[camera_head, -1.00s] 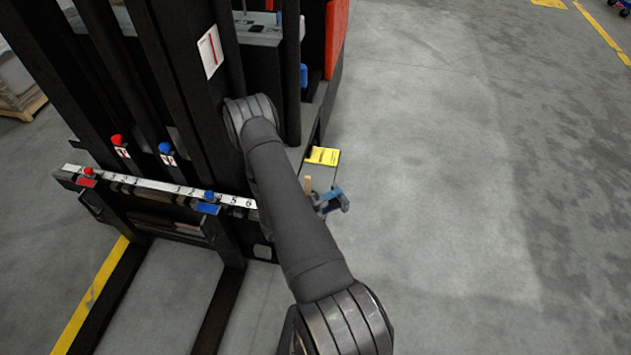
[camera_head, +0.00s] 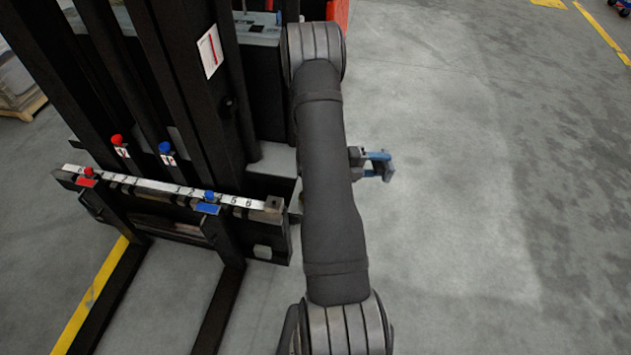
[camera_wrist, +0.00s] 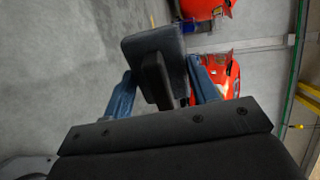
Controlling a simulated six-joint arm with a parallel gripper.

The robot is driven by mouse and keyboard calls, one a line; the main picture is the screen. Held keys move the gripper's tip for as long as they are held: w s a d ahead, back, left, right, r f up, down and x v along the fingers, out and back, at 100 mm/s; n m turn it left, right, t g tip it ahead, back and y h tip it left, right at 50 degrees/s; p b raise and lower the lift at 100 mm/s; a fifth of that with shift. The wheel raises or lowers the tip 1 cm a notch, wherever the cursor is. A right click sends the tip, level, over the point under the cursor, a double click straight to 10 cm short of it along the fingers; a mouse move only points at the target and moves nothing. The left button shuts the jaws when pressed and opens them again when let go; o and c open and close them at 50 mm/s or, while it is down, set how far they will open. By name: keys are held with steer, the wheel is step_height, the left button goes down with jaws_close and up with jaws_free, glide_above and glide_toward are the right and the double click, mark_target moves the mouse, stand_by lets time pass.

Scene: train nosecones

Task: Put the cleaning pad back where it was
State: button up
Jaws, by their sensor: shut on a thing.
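The cleaning pad looks like a dark grey block with a raised grip (camera_wrist: 152,48) in the wrist view. My gripper (camera_wrist: 162,85) has blue fingers on either side of that grip and is shut on it, with the pad beyond the fingertips. In the head view my gripper (camera_head: 378,165) shows just right of my forearm, over the grey floor beside the forklift.
The forklift (camera_head: 180,75) stands at the left, with a numbered white rail (camera_head: 150,186) carrying red and blue knobs. Its forks reach toward the bottom left. My forearm covers the forklift's right side. The floor (camera_head: 480,200) on the right is open.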

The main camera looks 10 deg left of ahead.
step_height(320, 180, down, 9)
steer(key=s+a+m+g+y, duration=0.2)
steer(key=s+m+g+y, duration=0.1)
steer(key=m+g+y, duration=0.8)
steer(key=w+a+f+m+t+y, duration=0.1)
steer(key=w+a+m+t+y, duration=0.35)
steer(key=w+a+m, duration=0.55)
steer(key=shift+m+t+h, duration=0.35)
steer(key=shift+m+t, duration=0.1)
steer(key=shift+m, duration=0.15)
steer(key=a+f, duration=0.2)
steer(key=w+a+f, duration=0.1)
steer(key=a+f, duration=0.1)
steer(key=a, duration=0.1)
steer(key=w+a+f, duration=0.1)
steer(key=a+f, duration=0.1)
steer(key=a, duration=0.1)
steer(key=shift+w+a+f, duration=0.15)
steer(key=shift+a+f, duration=0.05)
steer(key=shift+f, duration=2.2)
steer(key=o, duration=1)
steer(key=shift+f, duration=0.1)
